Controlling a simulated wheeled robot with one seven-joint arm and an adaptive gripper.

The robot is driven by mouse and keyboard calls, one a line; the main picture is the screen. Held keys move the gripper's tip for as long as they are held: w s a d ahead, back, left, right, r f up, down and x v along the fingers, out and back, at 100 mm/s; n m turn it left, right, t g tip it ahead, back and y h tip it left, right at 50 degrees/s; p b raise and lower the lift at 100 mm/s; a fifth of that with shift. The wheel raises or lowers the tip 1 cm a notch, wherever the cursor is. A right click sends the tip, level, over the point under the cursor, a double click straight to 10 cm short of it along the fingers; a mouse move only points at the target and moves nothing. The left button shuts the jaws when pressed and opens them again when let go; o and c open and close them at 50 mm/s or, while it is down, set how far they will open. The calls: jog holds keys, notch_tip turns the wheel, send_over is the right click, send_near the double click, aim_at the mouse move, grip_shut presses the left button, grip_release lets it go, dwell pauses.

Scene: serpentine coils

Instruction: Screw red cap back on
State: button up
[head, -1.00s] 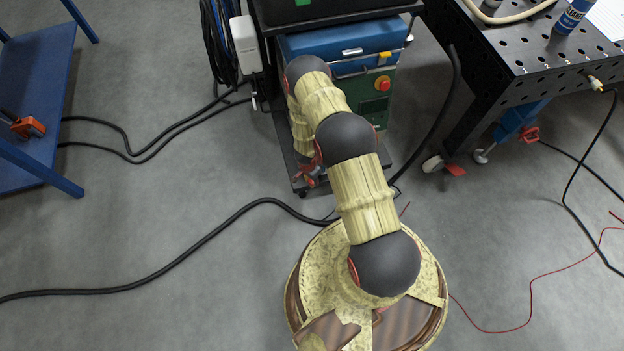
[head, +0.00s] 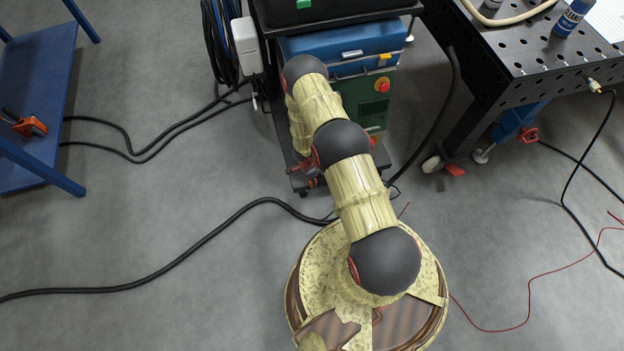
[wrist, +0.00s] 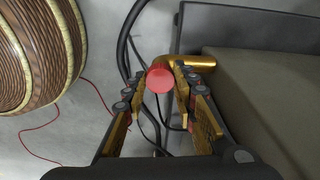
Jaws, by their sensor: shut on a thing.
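The red cap (wrist: 160,78) is round and sits between the fingertips of my gripper (wrist: 160,88) in the wrist view. My gripper is shut on the cap, one finger on each side. A brass elbow pipe (wrist: 195,61) runs in from the right, and its bend lies right behind the cap. I cannot tell whether the cap is seated on the pipe's end or how far its thread is engaged. In the head view my arm covers most of the gripper, and I cannot make out the cap there.
A wheeled cart with a blue and green unit (head: 345,52) stands under my arm. A perforated dark table (head: 520,55) is at the upper right, a blue shelf (head: 35,75) at the left. Black cables (head: 190,258) and a thin red wire (head: 530,295) cross the open grey floor.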

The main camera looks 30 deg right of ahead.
jog(key=shift+m, duration=0.7)
jog(key=shift+m+g, duration=0.3)
jog(key=shift+m, duration=1.4)
jog(key=o, duration=1.1)
jog(key=shift+w, duration=0.1)
jog(key=r+p, duration=0.2)
jog(key=r, duration=0.3)
jog(key=r+p, duration=0.2)
jog(key=r, duration=0.4)
jog(key=a+r+p, duration=0.1)
jog(key=r+p, duration=0.1)
jog(key=r, duration=0.4)
jog(key=shift+w+a+p, duration=0.1)
jog(key=shift+w+p, duration=0.25)
jog(key=shift+p, duration=0.05)
